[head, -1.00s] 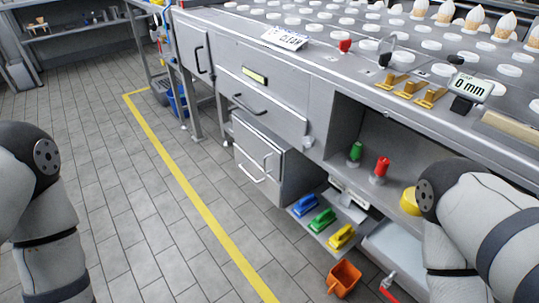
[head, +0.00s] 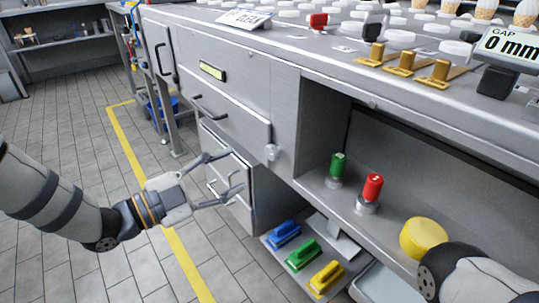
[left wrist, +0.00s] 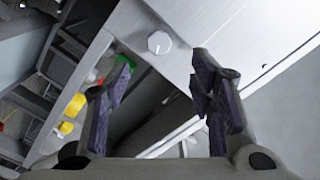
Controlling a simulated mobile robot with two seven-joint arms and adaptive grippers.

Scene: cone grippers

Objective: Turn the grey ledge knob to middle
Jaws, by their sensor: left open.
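The grey ledge knob (head: 271,152) sits on the front of the steel counter, left of the open shelf bay. In the left wrist view the round knob (left wrist: 160,42) lies ahead of and between my fingers, with a thin mark on its face. I cannot tell which setting the mark points to. My left gripper (head: 236,171) is open and empty, left of the knob and apart from it; its spread fingers also show in the left wrist view (left wrist: 161,62). My right gripper is out of view; only part of my right arm shows at lower right.
A green knob (head: 337,168), a red knob (head: 371,190) and a yellow round thing (head: 424,238) are in the shelf bay. Drawers (head: 235,110) with handles are left of the knob. Blue, green and yellow brushes (head: 302,254) lie low down. The floor at left is clear.

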